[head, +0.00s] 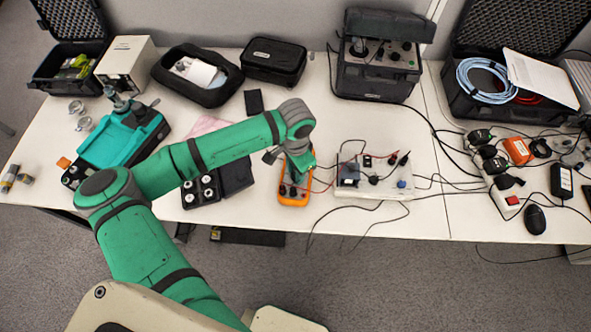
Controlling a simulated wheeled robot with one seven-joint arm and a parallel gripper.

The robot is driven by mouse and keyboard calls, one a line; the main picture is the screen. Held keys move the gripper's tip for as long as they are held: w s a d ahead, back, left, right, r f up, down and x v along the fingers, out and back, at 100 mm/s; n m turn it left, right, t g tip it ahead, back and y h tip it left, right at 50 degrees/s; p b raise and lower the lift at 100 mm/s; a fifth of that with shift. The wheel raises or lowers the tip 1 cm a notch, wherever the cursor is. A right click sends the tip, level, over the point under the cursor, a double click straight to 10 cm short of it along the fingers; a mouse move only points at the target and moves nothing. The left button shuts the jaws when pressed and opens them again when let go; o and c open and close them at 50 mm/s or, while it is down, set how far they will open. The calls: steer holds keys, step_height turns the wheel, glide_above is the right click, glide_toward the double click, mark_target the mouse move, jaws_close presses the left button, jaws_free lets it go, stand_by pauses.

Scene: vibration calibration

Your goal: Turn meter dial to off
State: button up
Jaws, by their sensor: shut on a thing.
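The meter (296,202) is a handheld multimeter with an orange rim, lying on the white table near its front edge. Its lower end shows, with test leads at the sockets. My arm reaches over from the left, and my gripper (292,176) points down at the meter's face. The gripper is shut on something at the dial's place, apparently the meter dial. The dial, its pointer and the meter's upper part are hidden behind my gripper and wrist, so I cannot read the setting.
A white board (374,182) with knobs and red and black leads is close on the right. A dark case with round white parts (201,191) lies on the left. Loose cables cross the table's front edge. A black box with knobs (378,68) stands behind.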

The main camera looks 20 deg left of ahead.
steer(key=n, duration=0.4)
steer(key=shift+d, duration=0.15)
steer(key=shift+n, duration=1.8)
steer(key=o, duration=1.1)
steer(key=shift+c, duration=0.2)
